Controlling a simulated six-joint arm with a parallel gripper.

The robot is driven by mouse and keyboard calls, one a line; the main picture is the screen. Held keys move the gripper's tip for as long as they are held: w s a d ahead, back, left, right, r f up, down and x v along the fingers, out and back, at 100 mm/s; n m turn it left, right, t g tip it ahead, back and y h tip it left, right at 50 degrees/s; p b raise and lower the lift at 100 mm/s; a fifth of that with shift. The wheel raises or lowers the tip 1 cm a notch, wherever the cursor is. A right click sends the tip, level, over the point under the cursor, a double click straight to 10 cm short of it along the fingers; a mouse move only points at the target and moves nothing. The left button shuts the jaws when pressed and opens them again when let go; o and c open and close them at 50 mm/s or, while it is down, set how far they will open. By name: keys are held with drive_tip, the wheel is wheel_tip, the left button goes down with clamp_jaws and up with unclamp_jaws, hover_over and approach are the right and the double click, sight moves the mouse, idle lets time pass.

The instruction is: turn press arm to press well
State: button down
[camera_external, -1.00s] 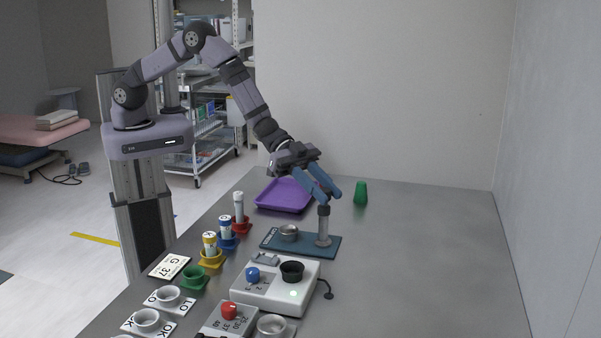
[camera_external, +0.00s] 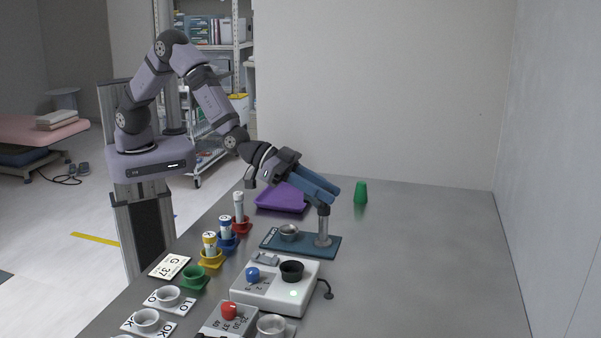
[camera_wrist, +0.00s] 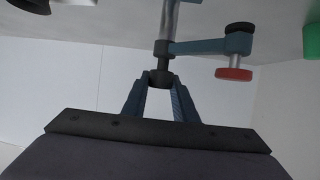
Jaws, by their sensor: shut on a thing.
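The press stands on a teal base plate (camera_external: 330,246) on the table, with a small metal well (camera_external: 289,231) at its left. Its grey post (camera_external: 323,228) has a dark collar and stands upright at the plate's right. In the wrist view the teal press arm (camera_wrist: 203,46) reaches right from the post, ending in a red disc (camera_wrist: 233,74) and a black knob (camera_wrist: 240,27). My gripper (camera_wrist: 160,80) has its blue fingers closed on the dark end piece of the press arm at the post. In the external view my fingers hide most of the arm.
A purple tray (camera_external: 282,199) lies behind, and a green cup (camera_external: 360,193) stands behind to the right. Several coloured tube holders are on the left. The table's right side is clear.

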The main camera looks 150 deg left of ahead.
drive_tip(key=shift+w+d+r+n+g+y+p, duration=0.1)
drive_tip(key=shift+r+n+g+y+p, duration=0.05)
drive_tip(key=shift+n+g+y+p, duration=0.65)
drive_tip(key=shift+r+n+g+y+p, duration=0.15)
drive_tip(key=shift+n+g+y+p, duration=0.2)
drive_tip(key=shift+n+p, duration=0.45)
drive_tip(key=n+g+y+p, duration=0.1)
drive_tip(key=n+g+p, duration=0.1)
drive_tip(key=g+p, duration=0.1)
drive_tip(key=shift+y+p, duration=0.35)
drive_tip(key=shift+p, duration=0.15)
drive_tip(key=n+g, duration=0.2)
drive_tip(key=n, duration=0.1)
drive_tip(key=shift+f+g+y, duration=0.3)
drive_tip(key=shift+g+y, duration=0.05)
drive_tip(key=shift+y, duration=0.05)
drive_tip(key=shift+n+g+b, duration=0.3)
drive_tip(key=shift+n+g, duration=0.4)
drive_tip(key=shift+g, duration=0.2)
drive_tip(key=shift+r, duration=0.15)
drive_tip(key=c, duration=1.4)
unclamp_jaws()
drive_tip(key=shift+c, duration=0.2)
